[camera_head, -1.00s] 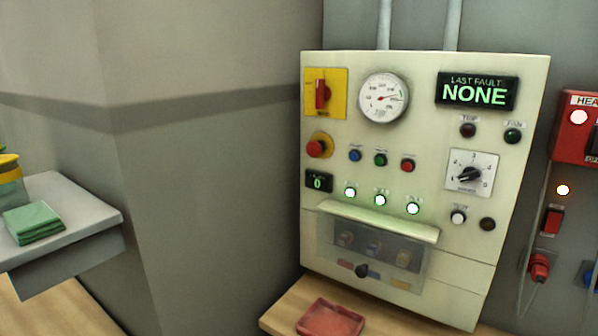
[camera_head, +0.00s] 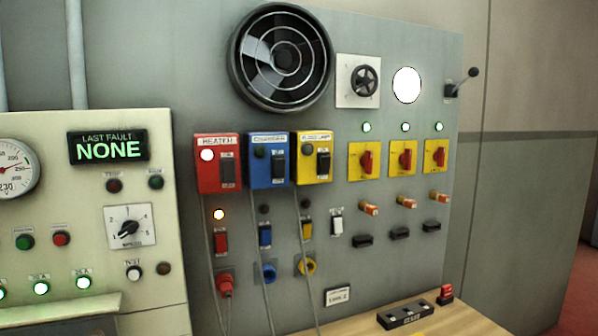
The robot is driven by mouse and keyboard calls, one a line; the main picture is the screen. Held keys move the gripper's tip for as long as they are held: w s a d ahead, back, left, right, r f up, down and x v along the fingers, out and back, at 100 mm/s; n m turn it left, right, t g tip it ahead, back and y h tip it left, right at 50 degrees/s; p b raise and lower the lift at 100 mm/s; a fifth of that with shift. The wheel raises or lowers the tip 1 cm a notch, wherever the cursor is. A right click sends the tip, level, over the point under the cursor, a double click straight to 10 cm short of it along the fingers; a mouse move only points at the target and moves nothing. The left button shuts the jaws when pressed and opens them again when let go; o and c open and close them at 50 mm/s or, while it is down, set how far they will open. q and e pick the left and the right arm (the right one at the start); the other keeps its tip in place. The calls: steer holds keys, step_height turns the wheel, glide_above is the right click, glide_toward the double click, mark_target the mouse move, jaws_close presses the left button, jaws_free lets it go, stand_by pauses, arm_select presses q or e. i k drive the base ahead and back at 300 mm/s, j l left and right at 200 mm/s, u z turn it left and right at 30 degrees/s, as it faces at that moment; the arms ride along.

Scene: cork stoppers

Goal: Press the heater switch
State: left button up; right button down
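The red box labelled HEATER (camera_head: 217,163) is mounted on the grey wall panel, left of centre. I cannot tell the position of either rocker. Neither of my grippers is in view.
A blue box (camera_head: 268,160) and a yellow box (camera_head: 314,157) stand beside the red one. Cables hang below the boxes. A cream control cabinet (camera_head: 160,185) is at left. A wooden bench top (camera_head: 455,320) holds a dark power strip (camera_head: 406,313).

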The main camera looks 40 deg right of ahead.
mark_target(228, 166)
steer(key=z, duration=0.75)
steer(key=i+l, duration=0.15)
steer(key=l, duration=0.2)
steer(key=i+l, duration=0.15)
steer(key=l, duration=0.15)
steer(key=i+l+z, duration=0.1)
steer(key=l, duration=0.25)
steer(key=i+l, duration=0.15)
steer(key=l, duration=0.15)
